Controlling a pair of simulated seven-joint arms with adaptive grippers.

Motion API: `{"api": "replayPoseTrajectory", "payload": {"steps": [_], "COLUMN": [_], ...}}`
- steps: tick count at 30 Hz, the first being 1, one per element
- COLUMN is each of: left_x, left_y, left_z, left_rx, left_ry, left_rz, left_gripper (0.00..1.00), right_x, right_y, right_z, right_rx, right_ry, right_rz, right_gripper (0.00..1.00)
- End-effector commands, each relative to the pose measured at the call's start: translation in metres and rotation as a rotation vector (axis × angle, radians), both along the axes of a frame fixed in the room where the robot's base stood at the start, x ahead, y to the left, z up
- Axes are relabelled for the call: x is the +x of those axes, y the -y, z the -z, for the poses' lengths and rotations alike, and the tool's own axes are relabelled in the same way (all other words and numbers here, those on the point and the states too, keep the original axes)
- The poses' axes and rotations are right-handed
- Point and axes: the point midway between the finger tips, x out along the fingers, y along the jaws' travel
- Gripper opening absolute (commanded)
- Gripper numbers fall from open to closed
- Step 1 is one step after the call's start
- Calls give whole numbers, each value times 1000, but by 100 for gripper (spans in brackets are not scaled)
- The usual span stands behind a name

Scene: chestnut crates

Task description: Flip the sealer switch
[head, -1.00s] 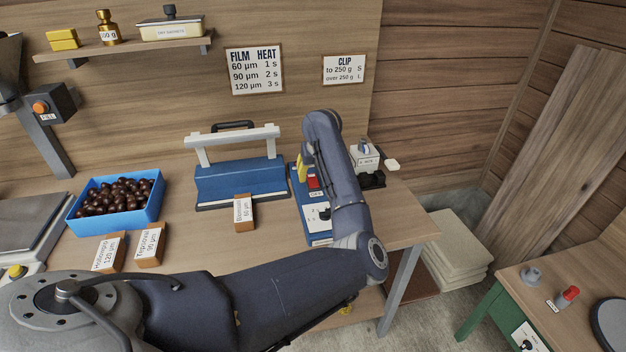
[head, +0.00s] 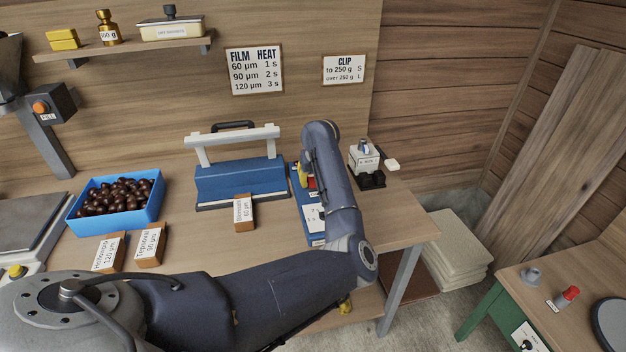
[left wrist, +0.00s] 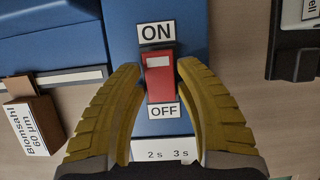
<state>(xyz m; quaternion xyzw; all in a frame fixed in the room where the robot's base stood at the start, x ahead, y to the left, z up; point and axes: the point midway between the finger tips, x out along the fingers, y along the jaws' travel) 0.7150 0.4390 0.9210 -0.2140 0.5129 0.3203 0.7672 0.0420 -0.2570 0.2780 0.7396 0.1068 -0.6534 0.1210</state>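The sealer (head: 240,180) is a blue body with a white bar above it, on the workbench. To its right is a blue switch panel (head: 312,228), partly hidden by my left arm. In the left wrist view the red switch (left wrist: 159,80) sits between an ON label (left wrist: 156,32) and an OFF label (left wrist: 164,110). Which way it is tipped is unclear. My left gripper (left wrist: 160,70) has its yellow fingers apart, one on each side of the switch, with narrow gaps. In the head view its fingers (head: 302,176) show partly beside my forearm. My right gripper is not in view.
A white clip device (head: 364,158) stands right of my arm.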

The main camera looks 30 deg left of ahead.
Motion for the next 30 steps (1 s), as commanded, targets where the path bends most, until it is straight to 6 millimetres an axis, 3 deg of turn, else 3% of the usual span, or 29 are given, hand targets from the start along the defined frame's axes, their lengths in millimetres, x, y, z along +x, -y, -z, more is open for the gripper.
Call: {"api": "replayPoseTrajectory", "payload": {"steps": [1, 8, 16, 30], "left_x": [0, 0, 1, 4], "left_y": [0, 0, -1, -5], "left_z": [0, 0, 0, -1], "left_rx": [0, 0, -22, -230], "left_ry": [0, 0, -22, -228], "left_rz": [0, 0, 0, 0], "left_gripper": [27, 0, 0, 0], "right_x": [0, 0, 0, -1], "right_y": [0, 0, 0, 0], "right_z": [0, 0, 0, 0], "right_rx": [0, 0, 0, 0], "right_ry": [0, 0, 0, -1], "right_rz": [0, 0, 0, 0], "right_gripper": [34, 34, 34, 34]}}
